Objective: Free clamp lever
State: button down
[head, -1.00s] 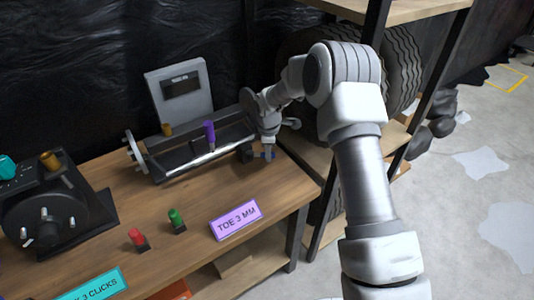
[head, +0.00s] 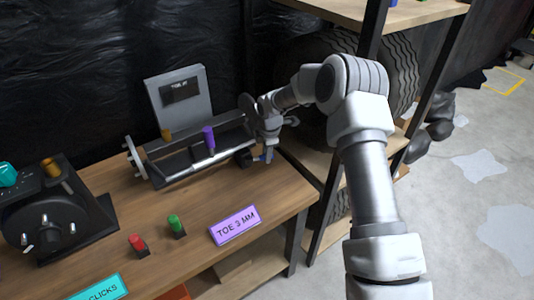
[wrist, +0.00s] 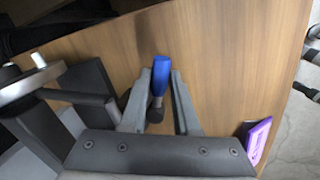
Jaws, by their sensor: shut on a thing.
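The clamp lever (wrist: 160,78) has a blue handle and a dark stem. It lies between the two fingers of my gripper (wrist: 160,92) in the wrist view, and the fingers are shut on it. In the head view my gripper (head: 268,155) is at the right end of the toe rig (head: 195,155), pointing down, with a bit of blue beside its tips.
A dark hub fixture (head: 50,215) is at the left. A shelf with tyres (head: 400,75) is at the right.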

jog(key=c, duration=0.7)
grip_release()
jog(key=shift+o, duration=0.2)
jog(key=s+r+p, duration=0.1)
jog(key=s+r, duration=0.2)
jog(key=r, duration=1.4)
jog(key=shift+d+p, duration=0.4)
jog(key=shift+d, duration=0.05)
jog(key=shift+s, duration=0.1)
jog(key=shift+r, duration=0.1)
